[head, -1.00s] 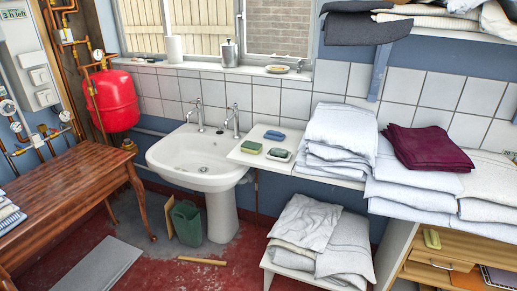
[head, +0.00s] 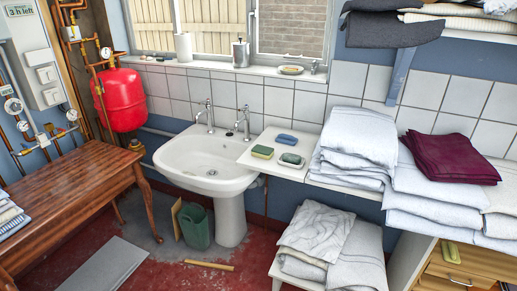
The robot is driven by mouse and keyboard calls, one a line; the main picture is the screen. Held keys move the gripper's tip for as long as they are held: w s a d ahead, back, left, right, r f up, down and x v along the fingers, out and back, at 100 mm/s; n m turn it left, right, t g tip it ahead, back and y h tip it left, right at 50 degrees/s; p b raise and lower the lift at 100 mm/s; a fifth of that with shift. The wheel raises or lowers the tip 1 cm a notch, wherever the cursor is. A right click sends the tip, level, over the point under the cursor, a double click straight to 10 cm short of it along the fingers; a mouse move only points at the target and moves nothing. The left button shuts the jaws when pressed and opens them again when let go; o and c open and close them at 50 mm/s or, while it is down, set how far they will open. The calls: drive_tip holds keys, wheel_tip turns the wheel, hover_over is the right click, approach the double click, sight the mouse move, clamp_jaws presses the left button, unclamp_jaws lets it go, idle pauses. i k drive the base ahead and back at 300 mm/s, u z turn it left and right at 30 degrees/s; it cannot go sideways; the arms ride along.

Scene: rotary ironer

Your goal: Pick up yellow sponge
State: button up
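A yellow-green sponge (head: 262,152) lies on the white ledge (head: 255,162) just right of the sink. A blue sponge (head: 287,140) lies behind it to the right. A dark green piece in a pale dish (head: 291,160) sits in front to the right. Another yellow block (head: 451,251), perhaps a sponge, is at the lower right by the wooden drawer unit, below the towels. My gripper is not in view.
The white pedestal sink (head: 208,165) has two upright taps. White towels (head: 357,135) and a burgundy cloth (head: 450,158) are stacked right of the ledge. A wooden table (head: 70,190) stands left. A green watering can (head: 195,226) and a yellow stick (head: 209,265) are on the red floor.

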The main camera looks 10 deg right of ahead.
sight(261, 151)
drive_tip(key=i, duration=1.45)
drive_tip(key=z, duration=0.05)
